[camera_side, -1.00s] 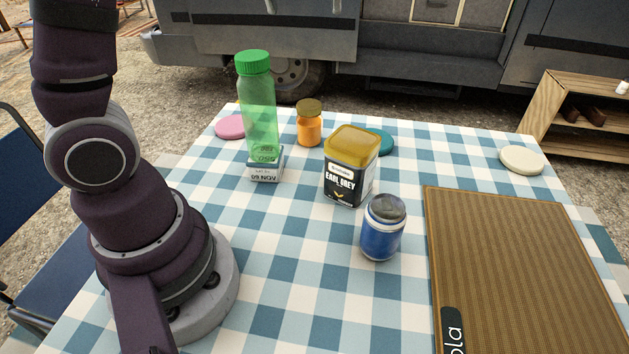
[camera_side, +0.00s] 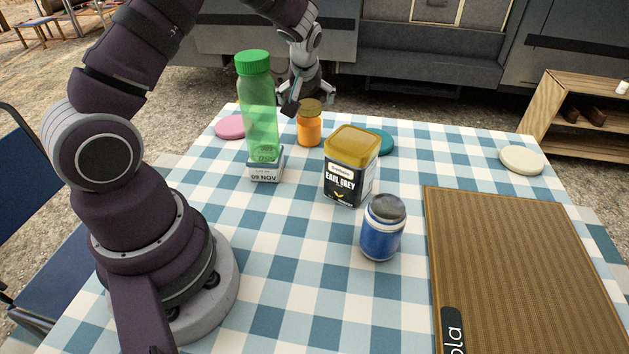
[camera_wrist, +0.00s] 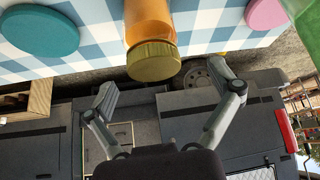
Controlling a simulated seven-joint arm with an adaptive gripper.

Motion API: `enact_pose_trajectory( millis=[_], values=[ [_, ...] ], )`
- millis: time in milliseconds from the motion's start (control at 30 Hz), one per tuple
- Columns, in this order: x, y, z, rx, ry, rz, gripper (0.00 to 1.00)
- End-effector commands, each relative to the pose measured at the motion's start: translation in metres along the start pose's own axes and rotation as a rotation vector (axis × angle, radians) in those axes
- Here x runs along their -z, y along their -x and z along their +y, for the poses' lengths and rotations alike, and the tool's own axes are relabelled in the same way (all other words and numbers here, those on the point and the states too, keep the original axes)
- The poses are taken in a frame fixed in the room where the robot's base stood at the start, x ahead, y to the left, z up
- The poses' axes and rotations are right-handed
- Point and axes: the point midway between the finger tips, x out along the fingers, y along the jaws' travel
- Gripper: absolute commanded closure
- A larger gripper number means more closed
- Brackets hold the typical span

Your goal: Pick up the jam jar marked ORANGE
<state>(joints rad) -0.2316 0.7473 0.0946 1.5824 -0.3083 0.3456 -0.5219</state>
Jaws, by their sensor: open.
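A jar with orange contents and a gold lid (camera_side: 309,132) stands upright at the back of the table, behind the tea tin; I cannot read any marking on it. In the wrist view the orange jar (camera_wrist: 150,22) shows its gold lid towards me. My gripper (camera_side: 308,99) is open and empty at the jar's lid in the side view. In the wrist view my gripper (camera_wrist: 166,95) has its fingers spread either side of the lid's line, with the lid beyond the tips. A blue jar with a dark lid (camera_side: 382,232) stands nearer the front.
A green bottle (camera_side: 259,112) stands left of the orange jar, by a white block reading 09 NOV (camera_side: 265,170). An Earl Grey tin (camera_side: 349,180) is right of it. Pink (camera_side: 230,127), teal (camera_side: 384,141) and cream (camera_side: 522,160) discs lie around. A brown mat (camera_side: 520,270) covers the right.

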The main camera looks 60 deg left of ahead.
Motion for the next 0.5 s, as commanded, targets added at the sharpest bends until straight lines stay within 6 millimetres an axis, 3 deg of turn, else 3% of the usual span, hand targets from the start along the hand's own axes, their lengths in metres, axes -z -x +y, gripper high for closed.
enact_pose_trajectory(
  millis=[300, 500],
  values=[
    [-0.006, -0.049, 0.005, 0.002, 0.0, -0.001, 0.1],
    [-0.005, -0.054, 0.006, -0.001, -0.001, 0.001, 0.1]
  ],
)
